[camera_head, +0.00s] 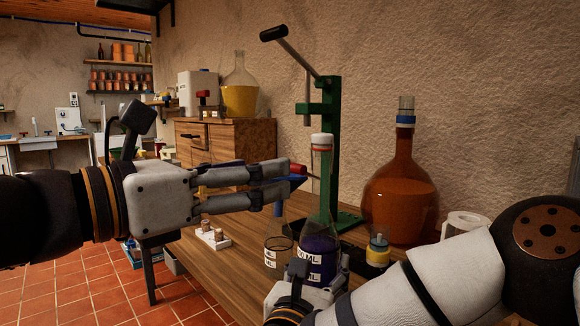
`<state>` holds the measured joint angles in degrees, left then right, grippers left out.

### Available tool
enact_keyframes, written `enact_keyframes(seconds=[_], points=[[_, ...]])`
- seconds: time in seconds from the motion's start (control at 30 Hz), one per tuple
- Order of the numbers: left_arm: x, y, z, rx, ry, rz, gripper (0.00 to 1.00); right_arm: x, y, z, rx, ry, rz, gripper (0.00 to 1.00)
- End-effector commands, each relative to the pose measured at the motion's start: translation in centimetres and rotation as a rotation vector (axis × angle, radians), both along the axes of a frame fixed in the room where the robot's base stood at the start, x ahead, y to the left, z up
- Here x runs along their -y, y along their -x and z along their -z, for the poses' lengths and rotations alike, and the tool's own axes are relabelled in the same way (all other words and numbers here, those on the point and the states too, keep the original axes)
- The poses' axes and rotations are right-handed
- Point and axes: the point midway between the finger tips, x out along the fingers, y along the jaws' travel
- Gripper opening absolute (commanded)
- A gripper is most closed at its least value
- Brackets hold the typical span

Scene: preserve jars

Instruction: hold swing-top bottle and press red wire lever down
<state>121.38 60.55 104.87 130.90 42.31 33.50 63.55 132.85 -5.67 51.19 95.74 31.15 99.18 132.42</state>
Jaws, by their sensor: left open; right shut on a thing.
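The tall clear bottle (318,244) with dark purple liquid stands on the wooden bench, a white and orange-red stopper (322,141) on its neck. My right gripper (321,275) is shut on its lower body from the front; the hand hides part of the base. My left gripper (289,184) is open and reaches in from the left, its fingertips just left of the bottle's neck. A red piece (298,169) and a blue piece (292,183) show at these fingertips. I cannot tell whether the red piece is the bottle's wire lever or lies behind it.
A green press (331,150) with a long lever stands behind the bottle. A large amber flask (400,195) stands at right. Corks on a white tray (212,238) lie left.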

Motion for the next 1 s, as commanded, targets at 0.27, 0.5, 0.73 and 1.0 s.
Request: enact_keyframes(seconds=[0.27,0.5,0.73,1.0], points=[[4.0,-4.4,0.2,-0.001,-0.001,0.0,0.62,-0.1,0.1,0.6,-0.013,-0.002,-0.003,0.0],[4.8,-5.2,0.2,0.0,-0.003,-0.001,0.62,-0.1,0.1,0.6,-0.014,-0.001,-0.003,0.0],[4.8,-5.2,0.3,-0.001,-0.004,-0.001,0.41,-0.1,0.1,0.7,-0.015,-0.001,-0.003,0.0],[4.8,-5.2,0.3,0.001,-0.002,-0.001,0.12,-0.1,0.1,0.7,-0.016,-0.002,-0.003,0.0]])
